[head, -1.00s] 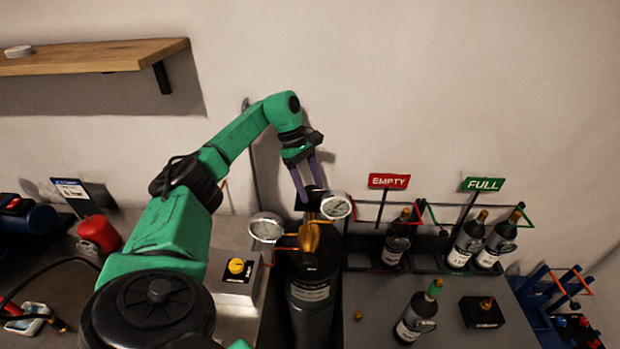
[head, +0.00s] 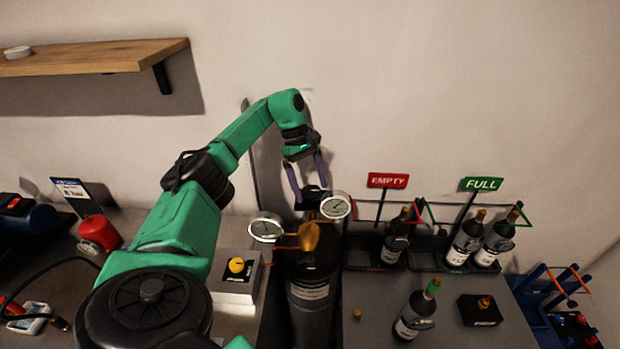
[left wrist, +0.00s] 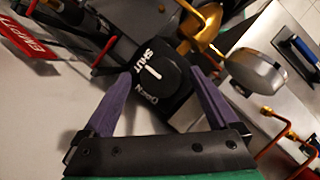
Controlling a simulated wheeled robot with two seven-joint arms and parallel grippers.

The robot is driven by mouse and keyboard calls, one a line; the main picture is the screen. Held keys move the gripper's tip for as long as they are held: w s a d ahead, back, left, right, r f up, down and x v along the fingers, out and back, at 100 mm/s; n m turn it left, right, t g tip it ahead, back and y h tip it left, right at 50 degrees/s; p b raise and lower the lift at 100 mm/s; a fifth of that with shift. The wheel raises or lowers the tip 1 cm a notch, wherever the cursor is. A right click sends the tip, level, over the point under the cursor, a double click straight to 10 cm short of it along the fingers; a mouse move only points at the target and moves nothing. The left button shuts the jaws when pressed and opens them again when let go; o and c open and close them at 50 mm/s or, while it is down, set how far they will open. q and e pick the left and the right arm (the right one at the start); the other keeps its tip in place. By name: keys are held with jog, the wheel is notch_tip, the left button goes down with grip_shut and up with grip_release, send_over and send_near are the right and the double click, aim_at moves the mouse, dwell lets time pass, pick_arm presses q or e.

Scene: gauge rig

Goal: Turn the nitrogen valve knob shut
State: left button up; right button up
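The nitrogen valve knob (head: 312,195) is a black knob on top of the dark cylinder (head: 310,290), behind the brass regulator (head: 309,236). The left wrist view shows the knob (left wrist: 166,84) with white SHUT and OPEN lettering and a short white line. My left gripper (head: 310,194) is above the knob from behind. Its purple fingers (left wrist: 160,76) are spread, one on each side of the knob in the wrist view. I cannot tell whether they touch it. My right gripper is not in view.
Two round gauges, left (head: 266,228) and right (head: 335,205), stand close to the fingers. A grey box with a yellow knob (head: 236,265) is left of the cylinder. Several bottles stand right, by the EMPTY (head: 388,180) and FULL (head: 481,184) signs.

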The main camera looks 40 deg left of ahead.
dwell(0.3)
pick_arm(q)
jog(key=shift+a+r+b, duration=0.2)
jog(key=shift+r+b, duration=0.15)
jog(key=p+v, duration=0.2)
jog(key=v, duration=0.9)
jog(key=shift+p, duration=0.35)
